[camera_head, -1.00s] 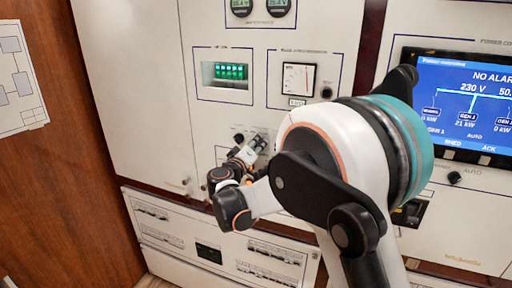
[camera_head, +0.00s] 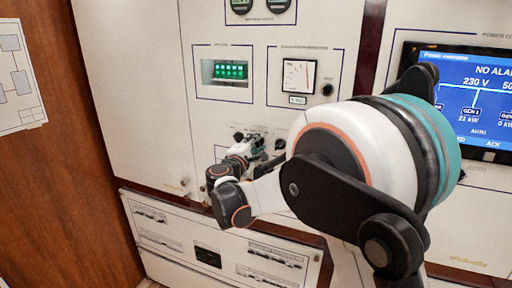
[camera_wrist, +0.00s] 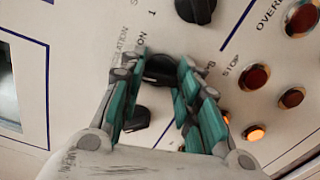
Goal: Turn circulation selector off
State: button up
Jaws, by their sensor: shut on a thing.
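The circulation selector (camera_wrist: 160,69) is a black rotary knob on the cream panel, with partly hidden lettering ending in "ULATION" and an "ON" mark at its left. My gripper (camera_wrist: 163,66) has its teal-padded fingers on both sides of this knob and is shut on it. The fingers hide the knob's sides, and its exact pointer angle is hard to tell. In the head view my gripper (camera_head: 255,144) is at the panel below the meters, and it hides most of the knob there.
Another black knob (camera_wrist: 196,9) sits above, and one more (camera_wrist: 134,119) shows between my fingers lower down. Red buttons (camera_wrist: 254,76) and a lit orange one (camera_wrist: 254,132) are at right. A blue screen (camera_head: 470,95) is right of my arm. A wooden wall (camera_head: 60,190) stands at left.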

jog(key=n+b, duration=0.1)
jog(key=n, duration=0.5)
jog(key=shift+n, duration=0.3)
dwell(0.4)
jog(key=o, duration=1)
jog(key=shift+o, duration=0.2)
jog(key=v, duration=1.2)
jog(key=shift+w+d+r, duration=0.1)
